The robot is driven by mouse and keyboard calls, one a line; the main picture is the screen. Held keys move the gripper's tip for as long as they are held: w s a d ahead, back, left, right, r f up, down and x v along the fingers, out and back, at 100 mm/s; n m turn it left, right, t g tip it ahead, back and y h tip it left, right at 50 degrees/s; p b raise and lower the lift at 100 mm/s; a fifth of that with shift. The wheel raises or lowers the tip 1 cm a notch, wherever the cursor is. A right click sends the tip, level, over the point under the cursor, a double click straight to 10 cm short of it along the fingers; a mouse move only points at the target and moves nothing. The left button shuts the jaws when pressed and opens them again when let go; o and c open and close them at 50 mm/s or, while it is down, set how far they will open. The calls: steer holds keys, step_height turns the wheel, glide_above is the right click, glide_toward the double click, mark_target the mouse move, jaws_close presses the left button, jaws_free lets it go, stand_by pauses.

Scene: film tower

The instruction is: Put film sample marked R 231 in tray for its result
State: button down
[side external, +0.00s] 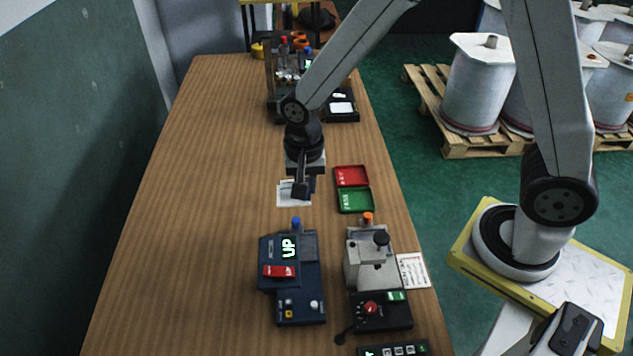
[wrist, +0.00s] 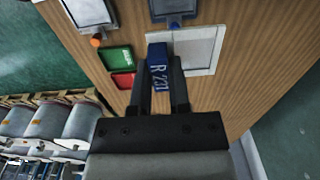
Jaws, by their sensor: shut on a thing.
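My gripper (side external: 302,188) is shut on a blue block marked R 231 (wrist: 158,62), which shows clearly between the fingers in the wrist view (wrist: 160,88). In the side view the held block is mostly hidden by the gripper. The gripper is over a white sheet or pad (side external: 287,200) on the table; I cannot tell whether the block touches it. To the right of it in the side view lie two open trays, a red tray (side external: 352,176) and a green tray (side external: 355,201) marked PASS. Both look empty.
A blue device (side external: 306,307) with a display reading UP stands in front of the pad. A grey tester (side external: 369,262) with a black base is beside it. More equipment (side external: 286,100) stands at the back. The table's left side (side external: 180,220) is clear.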

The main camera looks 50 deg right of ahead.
steer(key=w+d+f, duration=0.3)
steer(key=d, duration=0.4)
steer(key=w+d+f, duration=0.3)
steer(key=d, duration=0.4)
glide_above(359, 177)
step_height(359, 177, down, 7)
steer(key=shift+d+f, duration=0.1)
steer(key=shift+d, duration=0.05)
steer(key=shift+f, duration=2.65)
steer(key=shift+f, duration=0.2)
steer(key=c, duration=0.5)
jaws_free()
steer(key=shift+o, duration=0.3)
